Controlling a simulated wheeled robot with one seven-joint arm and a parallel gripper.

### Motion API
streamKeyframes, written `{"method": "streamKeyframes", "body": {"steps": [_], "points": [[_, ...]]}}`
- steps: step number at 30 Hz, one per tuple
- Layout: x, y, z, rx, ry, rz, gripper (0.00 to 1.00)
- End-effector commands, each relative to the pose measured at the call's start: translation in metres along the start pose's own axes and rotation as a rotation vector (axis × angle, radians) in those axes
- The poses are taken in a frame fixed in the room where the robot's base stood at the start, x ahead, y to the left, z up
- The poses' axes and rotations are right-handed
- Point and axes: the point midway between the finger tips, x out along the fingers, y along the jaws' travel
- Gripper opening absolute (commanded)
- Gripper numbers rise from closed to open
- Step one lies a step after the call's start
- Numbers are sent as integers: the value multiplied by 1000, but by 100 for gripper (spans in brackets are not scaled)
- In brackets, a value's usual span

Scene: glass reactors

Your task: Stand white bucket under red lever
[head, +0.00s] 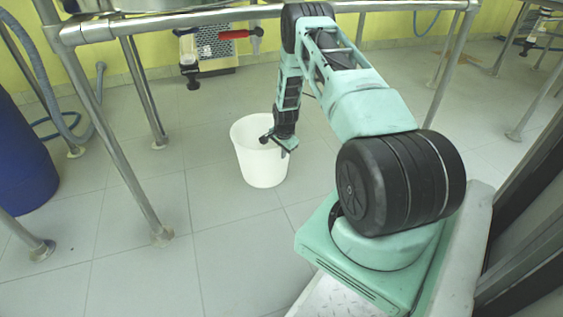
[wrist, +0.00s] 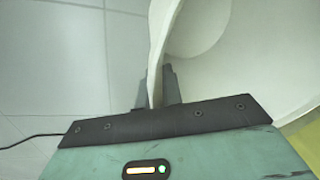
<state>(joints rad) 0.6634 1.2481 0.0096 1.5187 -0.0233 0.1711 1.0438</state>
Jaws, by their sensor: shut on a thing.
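The white bucket (head: 262,168) is upright in the head view, on or just above the tiled floor; I cannot tell which. My gripper (head: 279,143) reaches down to its right front rim. In the wrist view the fingers (wrist: 158,88) are shut on the bucket wall (wrist: 154,60), one finger on each side of the rim. The bucket's inside (wrist: 235,75) looks empty. The red lever (head: 234,34) is on a valve under the metal frame, behind and above the bucket in the head view. The valve outlet is hard to make out.
Metal frame legs (head: 147,185) stand to the left of the bucket, with a blue barrel (head: 22,155) at the far left. A crossbar (head: 190,18) runs above, behind the arm. The floor around the bucket is clear.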

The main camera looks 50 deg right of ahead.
Motion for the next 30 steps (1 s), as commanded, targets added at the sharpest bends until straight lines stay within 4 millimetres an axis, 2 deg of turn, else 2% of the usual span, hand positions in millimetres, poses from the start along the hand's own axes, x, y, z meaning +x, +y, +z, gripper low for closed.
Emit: {"method": "streamKeyframes", "body": {"steps": [1,5,17,18,20,30], "points": [[14,3,2,-1,-1,0,0],[31,5,3,-1,0,-1,0],[34,6,4,-1,0,-1,0],[34,6,4,-1,-1,1,13],[34,6,4,-1,-1,1,29],[30,6,4,-1,-1,1,29]]}}
